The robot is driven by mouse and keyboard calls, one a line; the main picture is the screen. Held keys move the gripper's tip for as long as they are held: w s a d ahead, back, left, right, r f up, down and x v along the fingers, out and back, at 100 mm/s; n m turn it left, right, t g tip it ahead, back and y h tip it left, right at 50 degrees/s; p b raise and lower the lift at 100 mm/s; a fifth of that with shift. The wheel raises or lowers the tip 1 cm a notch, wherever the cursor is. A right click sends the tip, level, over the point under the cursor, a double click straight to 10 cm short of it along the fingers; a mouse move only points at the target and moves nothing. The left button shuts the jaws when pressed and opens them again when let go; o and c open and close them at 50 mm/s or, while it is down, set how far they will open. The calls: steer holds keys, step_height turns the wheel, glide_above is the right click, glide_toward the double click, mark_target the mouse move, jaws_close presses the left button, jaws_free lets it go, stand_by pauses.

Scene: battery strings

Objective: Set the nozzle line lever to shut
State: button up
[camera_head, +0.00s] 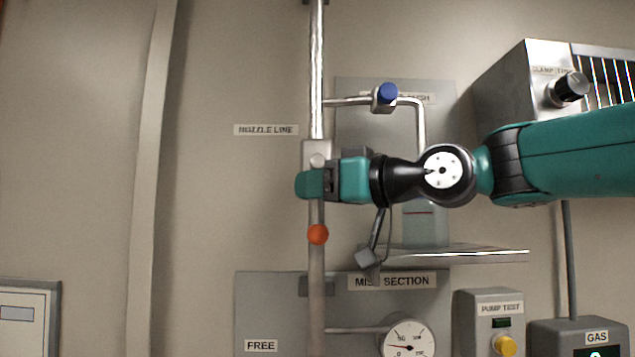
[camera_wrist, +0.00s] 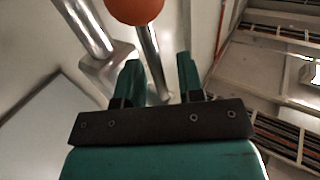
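The nozzle line lever has an orange ball knob (camera_head: 318,234), seen in the head view just below my gripper (camera_head: 312,184). The lever's pivot is at the grey valve body (camera_head: 317,150) on the vertical pipe (camera_head: 316,60), beside the NOZZLE LINE label (camera_head: 265,130). The lever appears to point down, roughly along the pipe. My gripper hides most of its rod. In the wrist view the knob (camera_wrist: 133,8) is at the top edge, and the silver rod (camera_wrist: 153,62) runs between the two teal fingers of my gripper (camera_wrist: 160,78). Gaps show on both sides of the rod.
A blue-knobbed valve (camera_head: 386,95) sits on a side pipe above my gripper. A metal shelf (camera_head: 460,255) juts out below my wrist.

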jaws_close()
